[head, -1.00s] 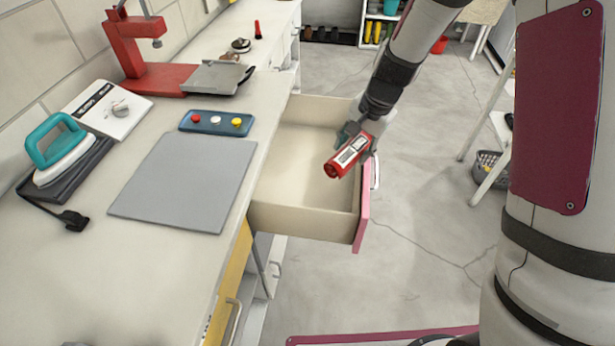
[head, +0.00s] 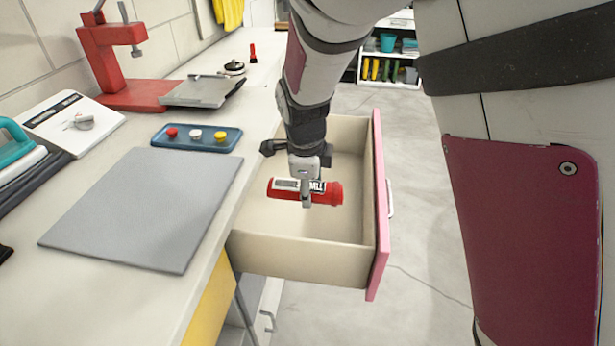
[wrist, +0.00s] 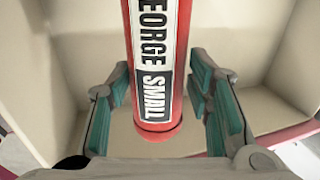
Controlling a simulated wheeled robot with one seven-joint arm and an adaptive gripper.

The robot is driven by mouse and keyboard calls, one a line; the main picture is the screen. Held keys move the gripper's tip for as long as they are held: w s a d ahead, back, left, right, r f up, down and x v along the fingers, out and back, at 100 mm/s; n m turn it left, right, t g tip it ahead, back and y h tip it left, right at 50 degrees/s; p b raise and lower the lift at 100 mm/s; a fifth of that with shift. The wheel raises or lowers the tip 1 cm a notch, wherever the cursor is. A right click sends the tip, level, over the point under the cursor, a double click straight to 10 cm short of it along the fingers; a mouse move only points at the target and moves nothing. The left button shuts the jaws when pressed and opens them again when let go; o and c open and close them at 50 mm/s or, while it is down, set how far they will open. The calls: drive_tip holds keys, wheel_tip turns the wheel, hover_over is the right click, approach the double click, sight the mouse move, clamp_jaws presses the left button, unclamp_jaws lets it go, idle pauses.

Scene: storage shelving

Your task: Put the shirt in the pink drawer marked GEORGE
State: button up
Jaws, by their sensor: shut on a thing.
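The shirt (head: 327,193) appears as a red rolled cylinder with a white and black label. The label reads GEORGE SMALL in the wrist view (wrist: 155,60). The drawer (head: 300,256) has cream walls and a pink front, and is pulled out from under the counter. No name on its front shows from here. In the wrist view the green-padded fingers lie on both sides of the shirt, with drawer walls behind. Its exact height above the drawer floor is unclear.
The counter (head: 215,140) on the left holds a grey mat (head: 140,210), a blue tray with coloured buttons (head: 196,138), a red press (head: 110,60) and an iron (head: 15,145). A yellow drawer front (head: 208,310) lies below. Floor to the right is clear.

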sight(309, 227)
wheel_tip(309, 227, down, 11)
drive_tip(key=b, duration=0.4)
drive_tip(key=shift+r, duration=0.15)
drive_tip(key=o, duration=1.2)
drive_tip(key=shift+o, duration=0.2)
